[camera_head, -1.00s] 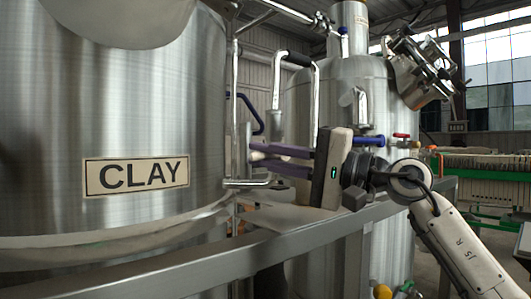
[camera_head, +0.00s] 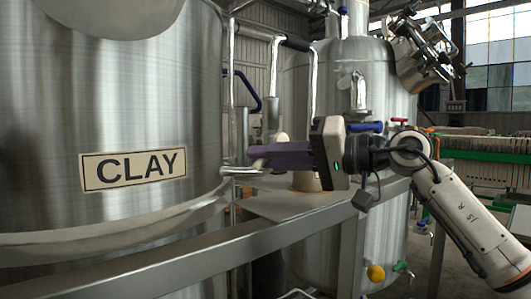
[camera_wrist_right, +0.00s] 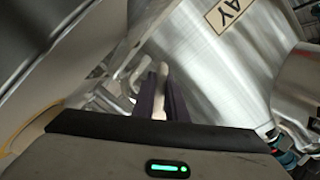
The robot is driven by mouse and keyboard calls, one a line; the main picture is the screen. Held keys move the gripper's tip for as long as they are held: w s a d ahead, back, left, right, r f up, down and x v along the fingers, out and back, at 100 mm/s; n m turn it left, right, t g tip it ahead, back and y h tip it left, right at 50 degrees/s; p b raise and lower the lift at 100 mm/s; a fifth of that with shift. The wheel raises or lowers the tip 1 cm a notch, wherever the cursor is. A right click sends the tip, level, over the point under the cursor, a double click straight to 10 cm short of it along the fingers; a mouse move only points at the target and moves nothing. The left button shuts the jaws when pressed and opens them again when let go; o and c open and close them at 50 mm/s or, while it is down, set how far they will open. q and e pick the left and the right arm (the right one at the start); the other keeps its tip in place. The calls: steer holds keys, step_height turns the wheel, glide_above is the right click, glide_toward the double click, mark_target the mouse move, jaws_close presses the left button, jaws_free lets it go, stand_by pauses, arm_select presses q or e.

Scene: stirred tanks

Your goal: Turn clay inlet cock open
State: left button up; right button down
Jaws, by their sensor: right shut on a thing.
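The clay tank (camera_head: 150,100) is a large steel vessel at the left of the head view, with a CLAY label (camera_head: 134,169). My right gripper (camera_head: 256,153) reaches in from the right, its purple fingers close beside the pipework at the tank's right side. In the right wrist view, the fingers (camera_wrist_right: 159,78) are shut on a pale, slim handle (camera_wrist_right: 160,101), apparently the clay inlet cock's. In the head view the fingers mostly hide it; a pale rounded end (camera_head: 283,138) shows just above them. The cock's body and its exact angle are hard to make out. My left gripper is out of view.
A grey rail (camera_head: 190,258) runs across the front below my right gripper. Steel pipes (camera_head: 314,85) rise just behind it. A second steel tank (camera_head: 385,95) stands behind, with a blue handle (camera_head: 365,127) and a red one (camera_head: 399,120) near my wrist.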

stand_by(0.3)
steer(key=c, duration=1.8)
jaws_free()
steer(key=shift+o, duration=0.2)
steer(key=shift+d, duration=0.1)
steer(key=v, duration=1)
